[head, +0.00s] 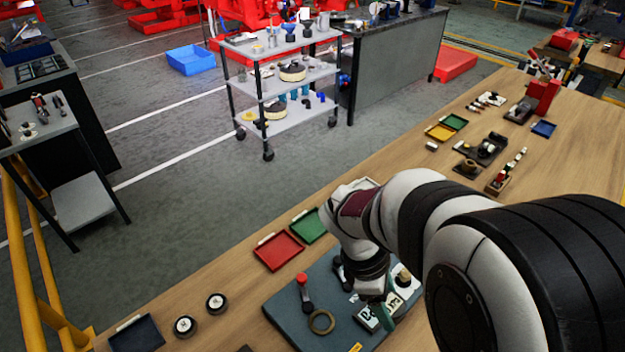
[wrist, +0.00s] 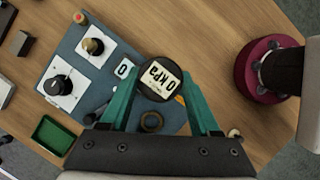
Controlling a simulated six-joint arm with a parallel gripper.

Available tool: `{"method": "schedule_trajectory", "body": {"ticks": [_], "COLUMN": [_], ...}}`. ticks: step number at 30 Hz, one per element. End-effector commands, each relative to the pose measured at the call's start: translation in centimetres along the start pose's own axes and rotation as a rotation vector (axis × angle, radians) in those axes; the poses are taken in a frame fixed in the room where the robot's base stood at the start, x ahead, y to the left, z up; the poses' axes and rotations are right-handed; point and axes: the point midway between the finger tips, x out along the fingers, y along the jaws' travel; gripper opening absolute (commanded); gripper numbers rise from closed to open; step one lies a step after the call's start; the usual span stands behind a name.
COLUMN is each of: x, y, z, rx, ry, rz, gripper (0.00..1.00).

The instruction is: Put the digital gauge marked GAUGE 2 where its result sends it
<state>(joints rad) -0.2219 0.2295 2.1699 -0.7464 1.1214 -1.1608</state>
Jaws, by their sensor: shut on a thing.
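My gripper (wrist: 160,100) has teal fingers and is shut on a round dark digital gauge (wrist: 158,78) whose white face reads "0 kPa" in the wrist view. No GAUGE 2 marking is legible on it. In the head view my gripper (head: 378,312) is over the blue-grey mat (head: 285,306), and my arm hides part of the mat. A red tray (head: 279,250) and a green tray (head: 308,226) lie beyond the mat. The green tray also shows in the wrist view (wrist: 54,135). Two round gauges (head: 185,326) (head: 216,303) stand on the table at left.
On the mat are a red-topped black tool (head: 304,292), a ring (head: 321,322), and white plates with a black knob (wrist: 62,85) and a brass knob (wrist: 94,46). A dark tray (head: 137,335) lies at front left. More trays and tools stand at the table's far right.

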Motion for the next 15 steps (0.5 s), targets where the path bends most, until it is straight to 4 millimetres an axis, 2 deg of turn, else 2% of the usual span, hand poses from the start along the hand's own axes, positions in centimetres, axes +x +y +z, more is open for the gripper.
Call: {"method": "schedule_trajectory", "body": {"ticks": [5, 8, 11, 15], "x": [0.0, -0.1, -0.5, -1.0], "y": [0.1, 0.9, 2.9, 6.9], "z": [0.0, -0.5, -1.8, -4.3], "rx": [0.004, 0.066, 0.228, 0.577], "ry": [0.000, 0.000, 0.000, -0.001], "rz": [-0.001, -0.028, -0.096, -0.242], "gripper": [0.00, 0.00, 0.00, 0.00]}}
